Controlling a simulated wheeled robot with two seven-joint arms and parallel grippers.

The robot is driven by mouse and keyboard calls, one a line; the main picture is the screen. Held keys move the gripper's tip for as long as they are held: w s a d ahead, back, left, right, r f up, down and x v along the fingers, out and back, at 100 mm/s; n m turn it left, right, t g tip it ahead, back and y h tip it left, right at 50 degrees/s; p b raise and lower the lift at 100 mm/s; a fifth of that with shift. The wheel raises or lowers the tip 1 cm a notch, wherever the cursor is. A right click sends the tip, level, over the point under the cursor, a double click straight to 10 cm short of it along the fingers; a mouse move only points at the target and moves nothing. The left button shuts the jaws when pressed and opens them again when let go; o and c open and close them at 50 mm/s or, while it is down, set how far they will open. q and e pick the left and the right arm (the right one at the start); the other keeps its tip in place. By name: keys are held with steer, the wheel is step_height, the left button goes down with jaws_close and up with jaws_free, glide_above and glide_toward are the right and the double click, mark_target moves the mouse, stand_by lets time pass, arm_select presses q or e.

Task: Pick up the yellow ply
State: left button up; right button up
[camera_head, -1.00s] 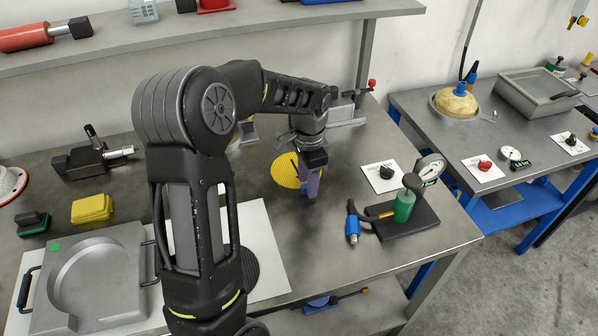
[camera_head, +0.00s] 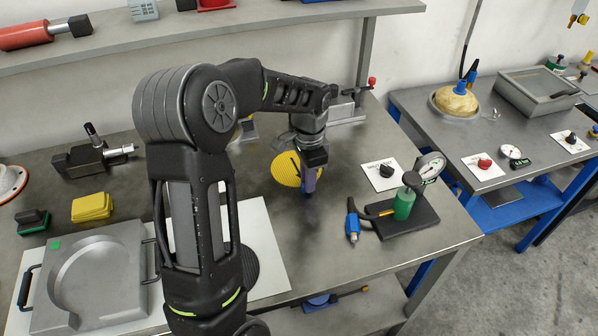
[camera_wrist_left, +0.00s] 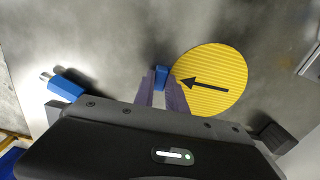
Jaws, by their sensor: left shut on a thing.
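The yellow ply (camera_head: 284,170) is a round ribbed disc with a black arrow, on the metal bench in the middle of the head view. It fills the centre right of the left wrist view (camera_wrist_left: 222,64). A small blue tab (camera_wrist_left: 161,76) sits at its edge, where the arrow points. My left gripper (camera_head: 308,190) points down at the near right edge of the ply. In the left wrist view its purple fingers are shut on the blue tab. The ply looks flat at bench height; any gap below it cannot be told. My right gripper is out of view.
A green bottle and gauge stand (camera_head: 409,217) and a blue-handled tool (camera_head: 352,224) lie to the right. A grey mould (camera_head: 95,270) and yellow block (camera_head: 92,207) are at the left. A black knob on a white card (camera_head: 383,174) is behind right. The bench between is clear.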

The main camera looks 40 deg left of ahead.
arm_select(q)
jaws_close()
step_height(320, 180, up, 10)
steer(key=b, duration=0.1)
stand_by(0.6)
